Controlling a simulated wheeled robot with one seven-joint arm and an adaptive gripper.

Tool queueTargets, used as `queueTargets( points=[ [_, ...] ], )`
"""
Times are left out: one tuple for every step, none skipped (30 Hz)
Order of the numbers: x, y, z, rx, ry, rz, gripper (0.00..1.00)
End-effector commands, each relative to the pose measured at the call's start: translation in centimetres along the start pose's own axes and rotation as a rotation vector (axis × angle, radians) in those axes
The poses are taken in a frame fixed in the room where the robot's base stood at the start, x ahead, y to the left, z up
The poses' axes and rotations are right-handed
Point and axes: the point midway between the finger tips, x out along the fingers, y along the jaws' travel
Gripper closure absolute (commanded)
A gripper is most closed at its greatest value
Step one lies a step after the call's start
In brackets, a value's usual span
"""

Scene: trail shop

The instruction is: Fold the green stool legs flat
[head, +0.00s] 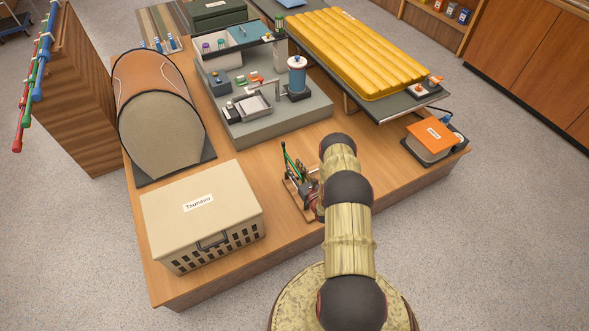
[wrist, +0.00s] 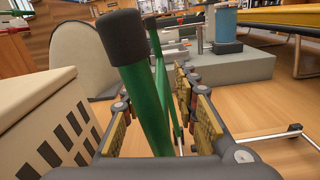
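The green stool legs (head: 287,160) stand up at a slant near the front middle of the wooden table, beside my gripper in the head view. In the wrist view a thick green leg (wrist: 147,100) with a black end cap rises large between my gripper's fingers (wrist: 165,115). Thinner green legs show behind it. My gripper (head: 311,186) is open. There is a gap between the leg and the right finger pads; whether the left pads touch it I cannot tell. My arm hides part of the stool, and its seat is not clear.
A cream crate (head: 172,222) labelled Tsunavo stands left of the stool. Behind are an orange-brown dome tent (head: 157,87) and a grey platform (head: 310,112) with camp kitchen items. A yellow mat (head: 345,45) on a cot is at the back right. Bare wood (head: 375,180) lies to the right.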

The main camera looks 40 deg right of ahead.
Motion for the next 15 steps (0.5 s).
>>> queueTargets(
  points=[
    [0.0, 0.0, -0.01, 0.0, 0.0, 0.0, 0.71],
    [0.0, 0.0, 0.0, 0.0, 0.0, 0.0, 0.71],
    [0.0, 0.0, 0.0, 0.0, 0.0, 0.0, 0.71],
    [-0.01, 0.0, 0.0, 0.0, 0.0, 0.0, 0.71],
    [-0.01, 0.0, 0.01, 0.0, 0.0, 0.0, 0.71],
    [-0.01, 0.0, 0.01, 0.0, 0.0, 0.0, 0.72],
    [-0.01, 0.0, 0.01, 0.0, 0.0, 0.0, 0.74],
    [-0.02, 0.0, 0.01, 0.0, 0.0, 0.0, 0.76],
    [-0.02, 0.0, 0.01, 0.0, 0.0, 0.0, 0.78],
    [-0.02, 0.0, 0.0, 0.0, 0.0, 0.0, 0.8],
    [-0.02, 0.0, 0.01, 0.0, 0.0, 0.0, 0.81],
    [-0.02, 0.0, 0.01, 0.0, 0.0, 0.0, 0.84],
    [-0.02, 0.0, 0.0, 0.0, 0.0, 0.0, 0.85],
    [-0.02, 0.0, 0.01, 0.0, 0.0, 0.0, 0.87],
    [-0.03, 0.0, 0.01, 0.0, 0.0, 0.0, 0.89]
  ],
)
